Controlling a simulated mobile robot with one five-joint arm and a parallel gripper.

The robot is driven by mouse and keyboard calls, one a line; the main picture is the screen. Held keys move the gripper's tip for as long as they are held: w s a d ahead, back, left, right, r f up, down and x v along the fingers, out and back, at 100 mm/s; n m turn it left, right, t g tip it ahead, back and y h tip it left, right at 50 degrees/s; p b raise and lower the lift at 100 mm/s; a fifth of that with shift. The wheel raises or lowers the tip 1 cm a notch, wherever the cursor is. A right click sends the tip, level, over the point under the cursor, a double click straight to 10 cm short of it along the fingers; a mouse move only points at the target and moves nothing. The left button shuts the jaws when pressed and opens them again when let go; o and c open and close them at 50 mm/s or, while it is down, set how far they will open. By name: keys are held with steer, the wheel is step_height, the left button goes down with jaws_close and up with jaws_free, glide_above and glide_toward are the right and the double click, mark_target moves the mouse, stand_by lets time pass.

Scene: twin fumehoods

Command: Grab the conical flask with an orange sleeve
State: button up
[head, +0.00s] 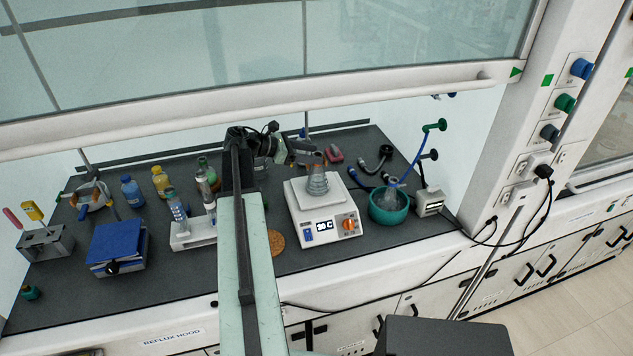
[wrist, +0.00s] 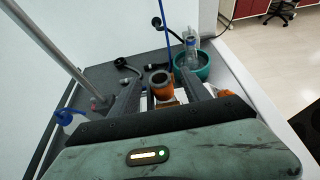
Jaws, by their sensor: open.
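The conical flask (head: 317,184) is clear glass and stands upright on the white hotplate (head: 329,226) in the head view. Its orange sleeve is at the neck, partly hidden by my gripper (head: 311,157) there. In the wrist view the sleeve (wrist: 161,82) and dark round mouth lie between the two fingers of my gripper (wrist: 163,92). The fingers are apart, one on each side of the neck. I cannot tell whether either finger touches it. The flask's lower body is hidden in the wrist view.
A teal bowl (head: 388,214) holding glassware stands right of the hotplate, with blue and black hoses behind it. Left of my arm are a white rack (head: 193,236), several bottles and a blue-topped box (head: 116,243). The raised sash's white bar (head: 250,107) crosses above the opening.

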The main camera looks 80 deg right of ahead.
jaws_close()
stand_by(1.4)
